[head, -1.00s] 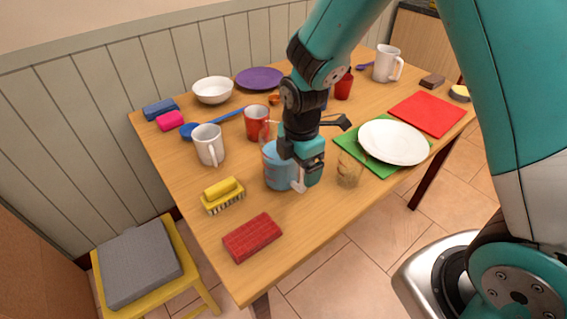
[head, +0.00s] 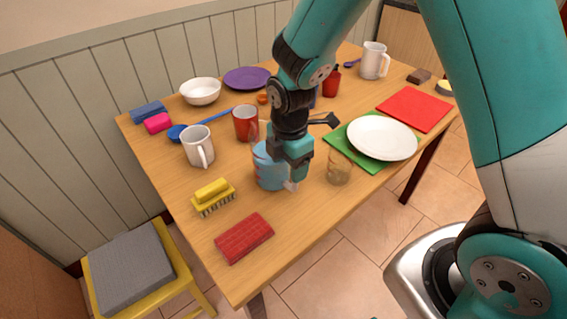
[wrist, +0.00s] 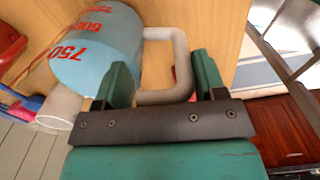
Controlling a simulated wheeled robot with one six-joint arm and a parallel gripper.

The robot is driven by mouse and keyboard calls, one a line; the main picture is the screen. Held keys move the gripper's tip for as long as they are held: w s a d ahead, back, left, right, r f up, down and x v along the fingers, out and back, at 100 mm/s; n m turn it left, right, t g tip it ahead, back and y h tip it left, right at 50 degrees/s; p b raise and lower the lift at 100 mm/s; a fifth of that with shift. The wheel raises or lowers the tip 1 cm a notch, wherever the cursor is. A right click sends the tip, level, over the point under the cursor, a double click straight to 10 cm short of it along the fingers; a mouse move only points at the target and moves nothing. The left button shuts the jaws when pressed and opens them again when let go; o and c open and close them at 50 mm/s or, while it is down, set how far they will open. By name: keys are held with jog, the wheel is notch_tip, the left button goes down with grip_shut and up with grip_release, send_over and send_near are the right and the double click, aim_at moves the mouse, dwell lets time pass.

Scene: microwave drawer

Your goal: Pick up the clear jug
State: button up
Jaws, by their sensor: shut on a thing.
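The clear jug (head: 267,172) looks light blue and stands near the middle of the table, partly hidden behind my gripper. In the wrist view the jug (wrist: 98,45) fills the upper left, with red numbers on its side. Its pale looped handle (wrist: 180,48) reaches in between my two green fingers. My gripper (head: 291,180) is at the jug's handle side and is shut on the handle; it also shows in the wrist view (wrist: 163,82). I cannot tell whether the jug's base touches the table.
A clear glass (head: 339,169) stands just right of the gripper. A red cup (head: 245,123) and a white mug (head: 198,147) stand left of the jug. A white plate (head: 382,138) is to the right.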

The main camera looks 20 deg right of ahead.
notch_tip(320, 180, up, 20)
jog(key=p, duration=0.1)
jog(key=shift+a+f, duration=0.1)
jog(key=shift+f, duration=0.05)
dwell(1.2)
